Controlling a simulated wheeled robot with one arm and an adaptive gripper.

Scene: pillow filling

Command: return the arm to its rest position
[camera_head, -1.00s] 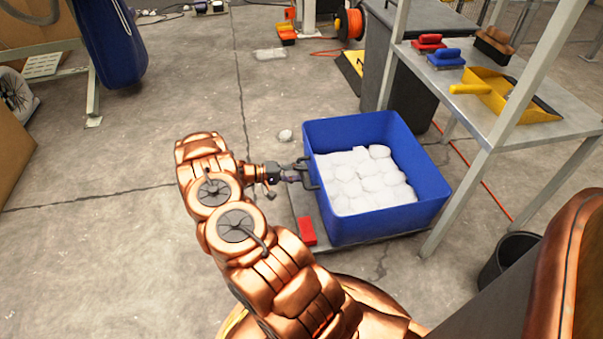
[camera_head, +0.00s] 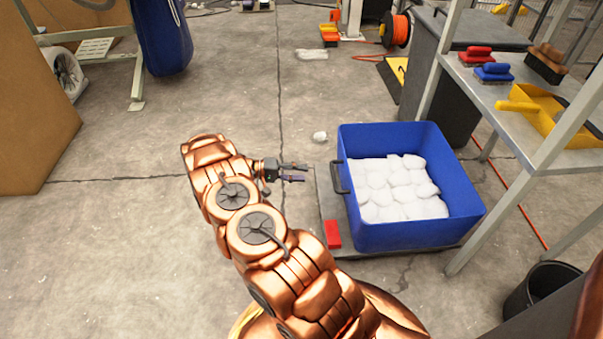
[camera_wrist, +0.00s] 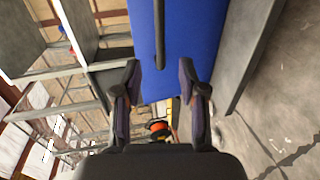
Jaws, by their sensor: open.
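My gripper (camera_head: 302,172) is open and empty at the end of my copper arm, to the left of the blue bin. In the wrist view my gripper (camera_wrist: 160,95) shows its two fingers apart, with the bin's wall and dark handle beyond them. The blue bin (camera_head: 405,235) is full of white stuffing bags (camera_head: 398,188) and stands on a grey platform. Its dark handle (camera_head: 338,178) is on the left wall, a short gap from the fingertips. The bin also shows in the wrist view (camera_wrist: 195,40).
A white lump (camera_head: 319,136) lies on the floor.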

